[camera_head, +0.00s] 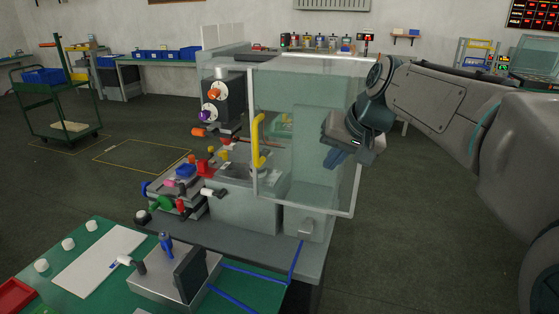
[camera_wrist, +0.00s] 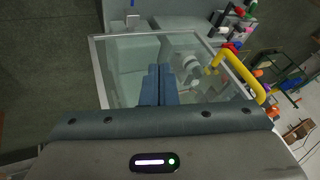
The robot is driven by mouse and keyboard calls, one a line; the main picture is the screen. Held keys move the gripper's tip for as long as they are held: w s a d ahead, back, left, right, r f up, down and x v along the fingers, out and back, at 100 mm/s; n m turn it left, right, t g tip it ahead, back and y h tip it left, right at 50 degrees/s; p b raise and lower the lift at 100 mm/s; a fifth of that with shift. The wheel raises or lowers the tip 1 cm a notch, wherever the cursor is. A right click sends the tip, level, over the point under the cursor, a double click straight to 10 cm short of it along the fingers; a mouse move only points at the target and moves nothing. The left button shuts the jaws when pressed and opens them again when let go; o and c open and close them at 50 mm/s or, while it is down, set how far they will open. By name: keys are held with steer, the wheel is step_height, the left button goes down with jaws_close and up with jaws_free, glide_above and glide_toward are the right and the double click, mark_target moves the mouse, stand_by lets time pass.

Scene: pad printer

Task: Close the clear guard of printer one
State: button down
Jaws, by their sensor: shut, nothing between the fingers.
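The clear guard (camera_head: 303,205) is a see-through pane in a pale frame at the printer (camera_head: 240,212). Its yellow handle (camera_head: 257,141) is on the left edge. The printer's knobs and levers left of that edge are uncovered. I cannot tell the guard's exact angle. My gripper (camera_head: 336,157) is near the guard's right side, away from the handle. In the wrist view, my gripper (camera_wrist: 159,72) has its two blue fingers together and empty, overlapping the guard (camera_wrist: 98,68). The handle (camera_wrist: 240,76) is to their right. I cannot tell whether the fingers touch the pane.
A green table (camera_head: 105,238) in front holds a white board (camera_head: 100,262), white caps and a grey fixture (camera_head: 160,284). A red tray (camera_head: 14,296) is at the near left. A green cart (camera_head: 60,105) stands far left. Open floor lies right of the printer.

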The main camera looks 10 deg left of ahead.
mark_target(269, 158)
steer(key=w+a+r+y, duration=0.1)
steer(key=w+a+r, duration=0.15)
steer(key=a, duration=0.35)
steer(key=shift+n, duration=0.4)
steer(key=w+a+f, duration=0.1)
steer(key=a+f, duration=0.1)
steer(key=w+a+f, duration=0.1)
steer(key=a+f, duration=0.2)
steer(key=w+a+f, duration=0.1)
steer(key=a+f, duration=0.1)
steer(key=a, duration=0.1)
steer(key=shift+w+a+f, duration=0.25)
steer(key=shift+f, duration=0.05)
steer(key=shift+a, duration=0.55)
